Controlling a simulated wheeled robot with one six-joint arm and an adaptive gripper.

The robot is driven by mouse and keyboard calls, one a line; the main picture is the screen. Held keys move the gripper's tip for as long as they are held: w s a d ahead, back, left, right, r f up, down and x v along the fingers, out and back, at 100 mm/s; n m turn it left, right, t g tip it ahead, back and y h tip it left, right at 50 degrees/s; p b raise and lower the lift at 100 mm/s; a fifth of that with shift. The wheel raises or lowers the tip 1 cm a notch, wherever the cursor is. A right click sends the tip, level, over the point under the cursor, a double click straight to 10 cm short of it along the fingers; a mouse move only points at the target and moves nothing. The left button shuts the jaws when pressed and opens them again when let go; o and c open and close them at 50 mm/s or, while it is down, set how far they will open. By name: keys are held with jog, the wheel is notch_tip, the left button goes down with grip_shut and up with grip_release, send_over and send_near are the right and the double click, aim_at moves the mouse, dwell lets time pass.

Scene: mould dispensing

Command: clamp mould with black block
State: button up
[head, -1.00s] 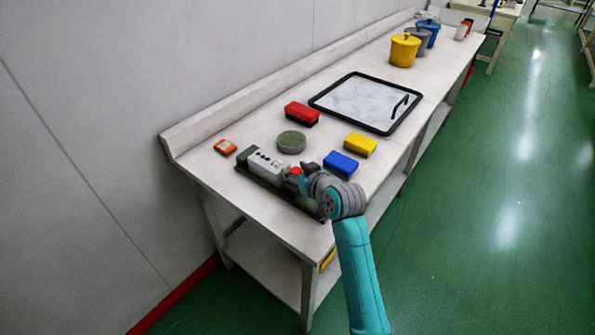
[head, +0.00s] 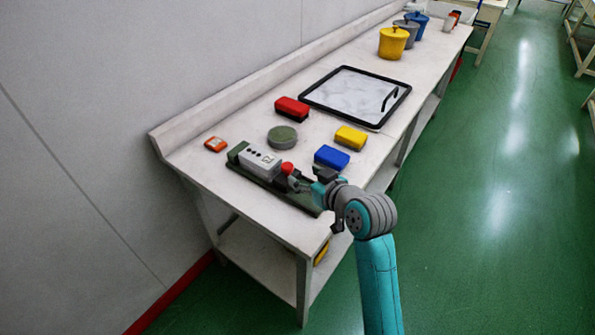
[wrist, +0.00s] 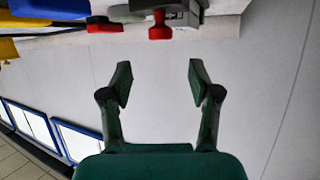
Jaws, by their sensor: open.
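A grey box-shaped device (head: 259,162) with a red knob (head: 288,168) sits on a dark green base (head: 300,197) at the near end of the table. The knob also shows at the top of the wrist view (wrist: 160,28). A round grey-green disc (head: 282,136) lies behind it. Red (head: 292,106), yellow (head: 351,137) and blue (head: 331,156) blocks lie farther back and right; the red one has a dark lower part. I cannot tell which is the mould, and no plainly black block shows. My gripper (wrist: 161,80) is open and empty, apart from the knob.
A black-framed panel (head: 312,103) with a handle lies mid-table. An orange item (head: 215,144) is near the wall. Yellow (head: 393,43), grey (head: 408,30) and blue (head: 418,22) buckets stand at the far end. Green floor (head: 480,220) is clear on the right.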

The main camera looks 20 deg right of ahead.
aim_at(292, 170)
jog(key=shift+v, duration=0.85)
jog(key=shift+f, duration=0.15)
jog(key=c, duration=0.5)
jog(key=shift+s+d+f+m+y, duration=0.2)
jog(key=shift+d+m+y, duration=0.1)
jog(key=shift+m, duration=0.2)
jog(key=c, duration=0.4)
jog(key=m, duration=0.2)
jog(key=s+d+f+m+y, duration=0.1)
jog(key=m, duration=0.1)
jog(key=s+d+f+m+y, duration=0.1)
jog(key=m, duration=0.1)
jog(key=shift+s+d+f+m, duration=0.1)
jog(key=shift+m, duration=0.2)
grip_shut()
jog(key=w+a+m, duration=0.1)
jog(key=w+m, duration=0.1)
jog(key=w, duration=0.1)
jog(key=w+a+f+m+t+y, duration=0.1)
jog(key=w+m, duration=0.2)
jog(key=w+a+f+m+y, duration=0.1)
jog(key=w+m, duration=0.1)
jog(key=w, duration=0.1)
jog(key=shift+w+a+m+t, duration=0.2)
jog(key=shift+a+m+t, duration=0.1)
jog(key=shift+t, duration=0.1)
